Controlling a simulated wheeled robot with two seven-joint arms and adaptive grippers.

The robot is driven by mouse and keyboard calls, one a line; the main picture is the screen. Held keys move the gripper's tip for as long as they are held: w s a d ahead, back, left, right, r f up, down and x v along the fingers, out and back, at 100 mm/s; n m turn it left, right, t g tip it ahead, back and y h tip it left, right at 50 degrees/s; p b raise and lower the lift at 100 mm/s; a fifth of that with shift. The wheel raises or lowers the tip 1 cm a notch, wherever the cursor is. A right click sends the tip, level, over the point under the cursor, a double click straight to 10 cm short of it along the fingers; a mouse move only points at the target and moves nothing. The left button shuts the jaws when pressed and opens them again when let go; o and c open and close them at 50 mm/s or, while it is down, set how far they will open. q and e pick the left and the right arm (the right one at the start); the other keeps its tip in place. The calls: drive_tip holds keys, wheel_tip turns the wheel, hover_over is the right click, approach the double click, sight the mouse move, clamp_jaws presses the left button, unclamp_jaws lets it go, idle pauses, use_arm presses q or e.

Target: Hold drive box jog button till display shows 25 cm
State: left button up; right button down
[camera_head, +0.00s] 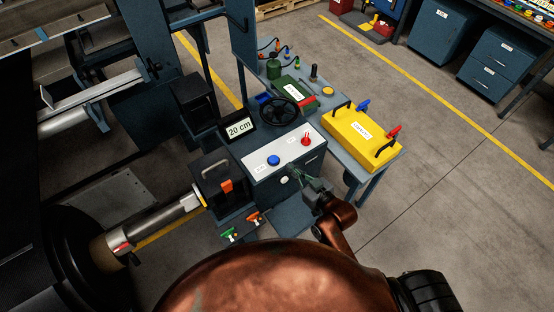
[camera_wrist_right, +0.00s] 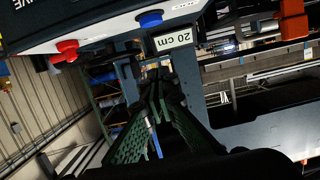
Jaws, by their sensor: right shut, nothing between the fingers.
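The drive box (camera_head: 290,187) has a pale top panel with a blue button (camera_head: 273,160) and a red knob-shaped button (camera_head: 306,140). Their small labels are too small to read. The display (camera_head: 239,129) behind the panel reads 20 cm; it also shows in the right wrist view (camera_wrist_right: 171,40). My right gripper (camera_head: 298,176) is shut and empty at the near side of the box, apart from the blue button as far as I can see. In the right wrist view its green fingers (camera_wrist_right: 157,88) are together, with the blue button (camera_wrist_right: 150,18) beyond them. My left gripper is not in view.
A black handwheel (camera_head: 279,112) stands behind the panel. A yellow box (camera_head: 362,138) with red and blue handles sits to the right. A black block with an orange latch (camera_head: 226,186) is to the left. Open floor lies to the right.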

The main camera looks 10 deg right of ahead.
idle(0.3)
hover_over(277, 165)
wheel_tip(277, 165, down, 2)
drive_tip(key=shift+f, duration=0.15)
wheel_tip(277, 165, down, 3)
drive_tip(key=shift+w+r, duration=0.1)
drive_tip(key=shift+f, duration=0.7)
